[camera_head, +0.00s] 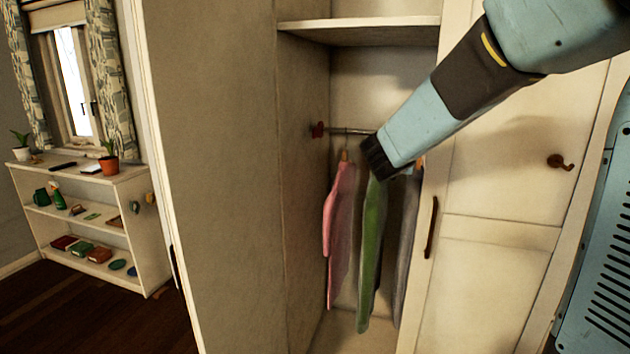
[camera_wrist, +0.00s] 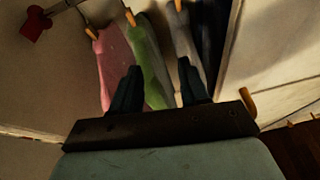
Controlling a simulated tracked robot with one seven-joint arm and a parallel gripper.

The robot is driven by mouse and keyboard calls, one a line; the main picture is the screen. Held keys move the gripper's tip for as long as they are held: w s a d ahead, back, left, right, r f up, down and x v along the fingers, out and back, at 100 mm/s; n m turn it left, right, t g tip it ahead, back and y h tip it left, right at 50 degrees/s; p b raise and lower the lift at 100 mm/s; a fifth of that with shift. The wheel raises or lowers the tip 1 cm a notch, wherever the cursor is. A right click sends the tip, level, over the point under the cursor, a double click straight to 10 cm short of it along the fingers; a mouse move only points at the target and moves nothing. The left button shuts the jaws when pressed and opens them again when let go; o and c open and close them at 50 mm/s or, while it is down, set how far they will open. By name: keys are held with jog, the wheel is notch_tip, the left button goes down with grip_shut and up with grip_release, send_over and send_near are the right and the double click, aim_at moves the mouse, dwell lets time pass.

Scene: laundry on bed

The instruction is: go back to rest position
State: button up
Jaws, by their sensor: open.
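My arm reaches from the upper right of the head view into the open wardrobe, its end in front of the hanging rod. In the wrist view my gripper (camera_wrist: 158,88) is open, with its two dark fingers apart and no garment visibly held between them. A pink garment (camera_head: 340,225), a green garment (camera_head: 371,250) and a grey garment (camera_head: 406,245) hang in the wardrobe. In the wrist view the pink garment (camera_wrist: 115,62) is left of the fingers, and the green garment (camera_wrist: 150,60) shows beyond the gap between them.
The wardrobe's side panel (camera_head: 225,180) stands left of my arm, and a white door (camera_head: 510,200) with a dark handle is at right. A shelf (camera_head: 360,32) is above the rod. A low white bookshelf (camera_head: 140,185) stands at far left, with bare dark floor before it.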

jog(key=s+d+m+g+h, duration=0.1)
jog(key=s+d+m+g, duration=0.3)
jog(key=s+m, duration=0.5)
jog(key=s+d+m+g+h, duration=0.1)
jog(key=s+d+m, duration=0.5)
jog(key=s+m, duration=0.3)
jog(key=s+a+f+m+g+y, duration=0.1)
jog(key=s+a+m+y, duration=0.2)
jog(key=s+m, duration=0.3)
jog(key=s+a+f+m+g+y, duration=0.1)
jog(key=s+a+m+y, duration=0.2)
jog(key=s+m, duration=0.3)
jog(key=s+y, duration=0.1)
jog(key=s, duration=0.2)
jog(key=shift+a+m, duration=0.35)
jog(key=shift+m, duration=0.05)
jog(key=shift+d+f, duration=0.1)
